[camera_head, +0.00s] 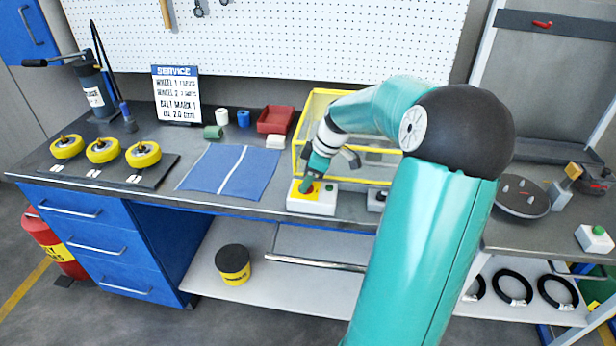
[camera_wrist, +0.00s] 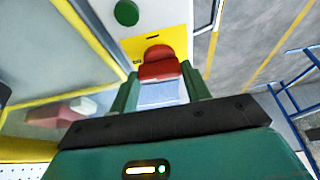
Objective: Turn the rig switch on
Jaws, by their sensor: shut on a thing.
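The rig switch is a white box (camera_head: 325,206) with a yellow plate, at the front edge of the bench before the yellow-framed enclosure. The wrist view shows its yellow plate (camera_wrist: 178,37), red knob (camera_wrist: 160,55) and round green button or lamp (camera_wrist: 126,13). My gripper (camera_head: 310,184) reaches down onto the plate from above. In the wrist view my gripper (camera_wrist: 160,75) has its two green fingers on either side of the red knob, shut on it. The fingers hide part of the knob in the head view. I cannot tell whether the green part is lit.
The yellow-framed clear enclosure (camera_head: 318,105) stands right behind the switch. A blue cloth (camera_head: 213,171) lies to the left, with a red bin (camera_head: 275,119) behind it. Three yellow wheels (camera_head: 103,150) sit at far left. Another green-button box (camera_head: 594,238) is at far right.

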